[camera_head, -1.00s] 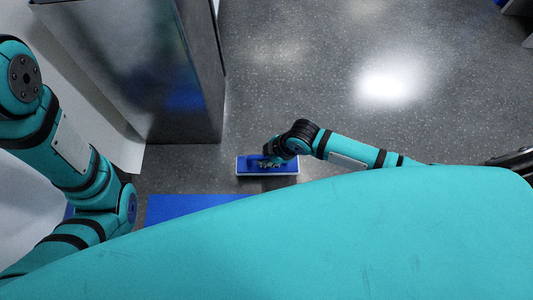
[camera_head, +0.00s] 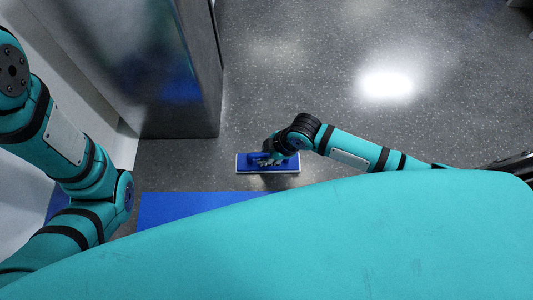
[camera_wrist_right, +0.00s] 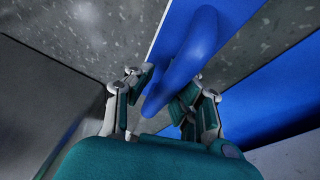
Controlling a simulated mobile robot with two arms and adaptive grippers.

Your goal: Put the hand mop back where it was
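The hand mop (camera_head: 290,163) is a flat blue-topped pad with a pale rim and a blue loop handle. It is right of the metal cabinet, over the speckled floor; its exact height is unclear. My right gripper (camera_head: 268,160) is at its handle. In the right wrist view, the blue handle (camera_wrist_right: 203,35) passes between the two fingers of my right gripper (camera_wrist_right: 165,92), which are closed in on it. The pad's lower part is hidden. Of my left arm only links show; its gripper is out of view.
A tall dark metal cabinet (camera_head: 185,80) stands left of the mop. A blue mat (camera_head: 180,206) lies on the floor below it, partly hidden by my body. The grey floor (camera_head: 300,60) above and right is open.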

